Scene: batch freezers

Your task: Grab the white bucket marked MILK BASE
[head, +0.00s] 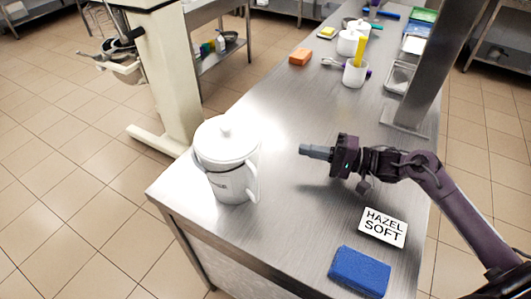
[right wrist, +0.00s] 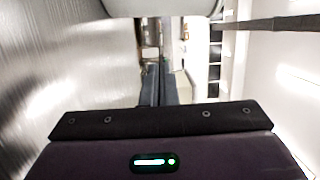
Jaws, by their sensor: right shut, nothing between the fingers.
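A white lidded bucket (head: 228,165) stands upright at the near left corner of the metal table. It has a knob on its lid, a handle on its right side and a dark marking too small to read. My right gripper (head: 303,150) is above the table to the right of the bucket, with its fingers shut and empty, pointing toward it with a gap between. In the right wrist view, the shut fingers (right wrist: 159,70) show in the middle, and a rounded white edge, probably the bucket (right wrist: 165,8), shows at the top. My left gripper is not in view.
The metal table (head: 290,215) is clear around the bucket. A HAZEL SOFT card (head: 383,226) and a blue block (head: 359,271) lie at the near right. A metal post (head: 432,65) stands on the right. An orange sponge (head: 300,57) and white containers (head: 354,74) are farther back.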

